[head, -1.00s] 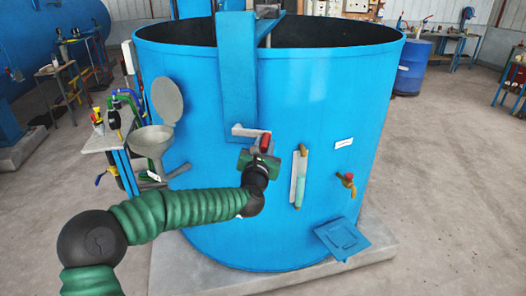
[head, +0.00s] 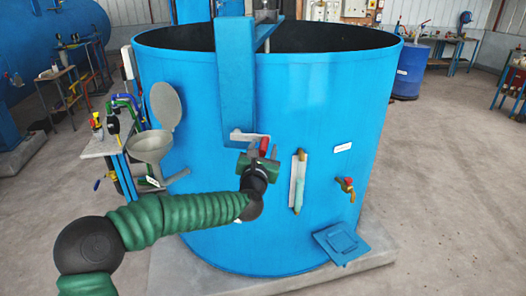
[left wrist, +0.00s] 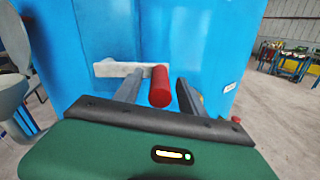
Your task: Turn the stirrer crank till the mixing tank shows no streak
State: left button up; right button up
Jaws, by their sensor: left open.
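The mixing tank (head: 330,100) is a large blue open-topped drum in the middle of the head view. Its inside is dark, and I cannot make out any streak there. The stirrer crank (head: 240,137) is a pale grey arm at the foot of the blue column, with a red handle (head: 264,145). My left gripper (head: 263,152) is open at the handle. In the left wrist view, the red handle (left wrist: 160,86) stands between the two grey fingers (left wrist: 158,90), nearer the right one, with the jaws not closed on it. My right gripper is not in view.
A sight tube (head: 298,182) with pale teal in it and a tap (head: 346,186) are on the tank front. A grey funnel with lid (head: 152,143) and a side bench (head: 105,145) are at left. A blue hatch (head: 340,242) juts out low. The floor at right is clear.

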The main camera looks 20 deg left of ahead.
pick_arm(q)
jog(key=s+d+p, duration=0.1)
jog(key=s+d, duration=0.1)
jog(key=s, duration=1.4)
jog(key=shift+s+d, duration=0.25)
jog(key=shift+d, duration=0.1)
